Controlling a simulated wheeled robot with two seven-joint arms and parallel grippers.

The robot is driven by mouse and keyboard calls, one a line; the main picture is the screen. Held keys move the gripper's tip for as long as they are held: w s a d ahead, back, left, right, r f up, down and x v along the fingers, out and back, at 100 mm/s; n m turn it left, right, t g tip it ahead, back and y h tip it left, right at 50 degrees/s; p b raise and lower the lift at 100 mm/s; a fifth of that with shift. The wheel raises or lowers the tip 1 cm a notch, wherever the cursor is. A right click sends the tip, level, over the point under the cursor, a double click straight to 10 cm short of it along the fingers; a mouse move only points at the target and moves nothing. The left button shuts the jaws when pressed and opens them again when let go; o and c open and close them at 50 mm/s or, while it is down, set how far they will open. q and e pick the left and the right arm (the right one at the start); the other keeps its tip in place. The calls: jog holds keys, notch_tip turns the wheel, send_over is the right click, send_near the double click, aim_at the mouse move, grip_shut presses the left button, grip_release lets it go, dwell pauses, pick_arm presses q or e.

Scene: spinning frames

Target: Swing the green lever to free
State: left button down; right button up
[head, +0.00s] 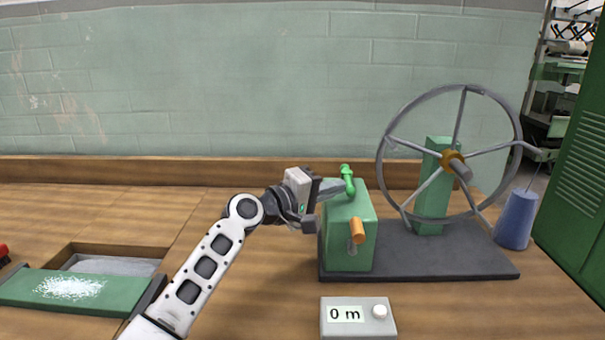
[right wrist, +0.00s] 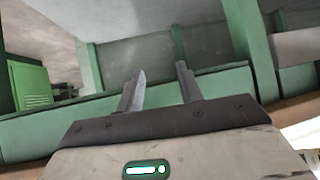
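The green lever (head: 347,180) stands on top of the green box (head: 348,238) at the left end of a dark base plate. It is upright, with a rounded knob at its top. My left gripper (head: 335,188) reaches in from the left at the lever's height. Its fingertips are right beside or at the lever; I cannot tell if they touch it or how far apart they are. An orange-handled crank (head: 357,230) is on the box's front. My right gripper (right wrist: 160,92) shows in the right wrist view with its two fingers apart and nothing between them.
A large spoked wheel (head: 462,165) stands on the base plate (head: 450,250). A blue cone (head: 517,218) is at its right. A counter reading "0 m" (head: 357,316) sits in front. A recessed tray with a green lid (head: 65,290) is at left. Bare table lies between.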

pick_arm(q)
jog(key=shift+s+d+f+g, duration=0.1)
jog(key=shift+s+d+g, duration=0.25)
jog(key=shift+d, duration=0.5)
jog(key=shift+s, duration=0.1)
jog(key=shift+a, duration=0.45)
jog(key=s+a+r, duration=0.1)
jog(key=s+a, duration=0.5)
jog(key=s, duration=0.3)
jog(key=shift+a+r, duration=0.2)
jog(key=shift+r, duration=0.05)
jog(key=shift+s, duration=0.1)
